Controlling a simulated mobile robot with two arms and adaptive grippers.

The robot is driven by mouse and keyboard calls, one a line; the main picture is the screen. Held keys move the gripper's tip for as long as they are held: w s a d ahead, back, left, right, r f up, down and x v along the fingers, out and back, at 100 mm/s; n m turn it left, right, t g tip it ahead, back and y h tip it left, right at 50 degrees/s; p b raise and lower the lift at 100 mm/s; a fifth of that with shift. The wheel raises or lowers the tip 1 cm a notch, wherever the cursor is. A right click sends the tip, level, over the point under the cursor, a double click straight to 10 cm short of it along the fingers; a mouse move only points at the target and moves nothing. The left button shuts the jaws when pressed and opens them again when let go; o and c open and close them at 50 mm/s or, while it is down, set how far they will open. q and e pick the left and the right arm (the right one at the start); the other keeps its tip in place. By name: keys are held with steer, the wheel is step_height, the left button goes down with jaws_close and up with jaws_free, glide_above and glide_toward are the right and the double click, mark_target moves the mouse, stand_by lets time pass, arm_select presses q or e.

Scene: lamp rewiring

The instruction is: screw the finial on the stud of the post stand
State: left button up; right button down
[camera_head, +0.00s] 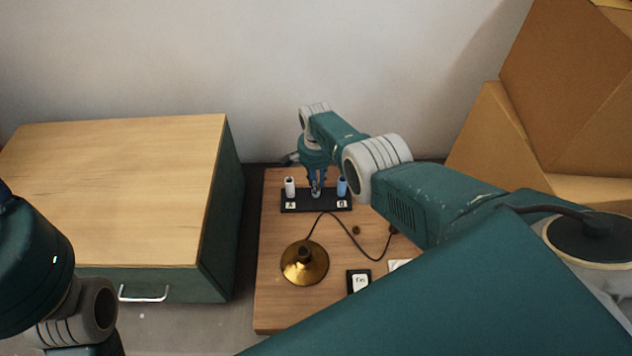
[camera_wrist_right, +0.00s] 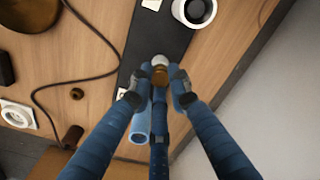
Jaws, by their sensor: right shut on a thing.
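The post stand is a black base (camera_head: 316,207) at the back of the wooden table, with a white post (camera_head: 290,187) on its left and a blue post (camera_head: 342,187) on its right. My right gripper (camera_head: 316,191) points down at the middle of the base, between the posts. In the right wrist view its blue fingers (camera_wrist_right: 159,88) close around the finial, a small piece with a pale round end and a brass-coloured part (camera_wrist_right: 160,70). It is over the black base (camera_wrist_right: 158,38). The stud is hidden, so I cannot tell whether the finial touches it. My left gripper is out of view.
A brass lamp base (camera_head: 305,264) with a dark cord (camera_head: 345,231) lies in front of the stand. A wood-topped cabinet (camera_head: 120,185) stands left; cardboard boxes (camera_head: 560,100) stand right.

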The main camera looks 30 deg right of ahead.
steer(key=m, duration=0.5)
steer(key=shift+w+a+m, duration=0.1)
steer(key=shift+w+m, duration=0.1)
steer(key=shift+m, duration=0.2)
steer(key=c, duration=1.7)
jaws_free()
steer(key=shift+o, duration=0.7)
steer(key=shift+r, duration=0.1)
